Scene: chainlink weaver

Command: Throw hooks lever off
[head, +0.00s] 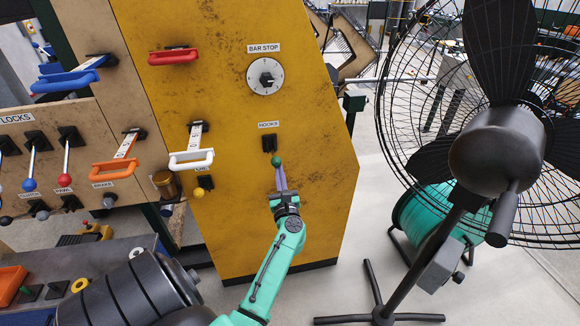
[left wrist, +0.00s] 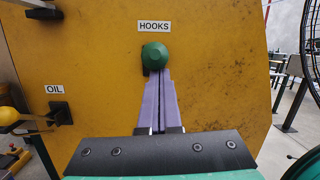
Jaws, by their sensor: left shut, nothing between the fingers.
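The hooks lever is a green ball knob (head: 276,161) just under a black slot plate (head: 269,143) on the yellow machine panel, below the HOOKS label (head: 268,124). The knob also shows in the left wrist view (left wrist: 155,55), covering most of its plate and its stem. My left gripper (head: 279,170) has its purple fingers shut together and empty. In the left wrist view the fingertips (left wrist: 157,71) are right below the knob; I cannot tell whether they touch it. My right gripper is not in view.
To the left are a white handle (head: 191,160), an orange handle (head: 114,170), a red handle (head: 173,57) and the OIL lever (left wrist: 60,113). The BAR STOP dial (head: 266,76) is above. A large black fan (head: 497,145) stands to the right, with floor between it and the panel.

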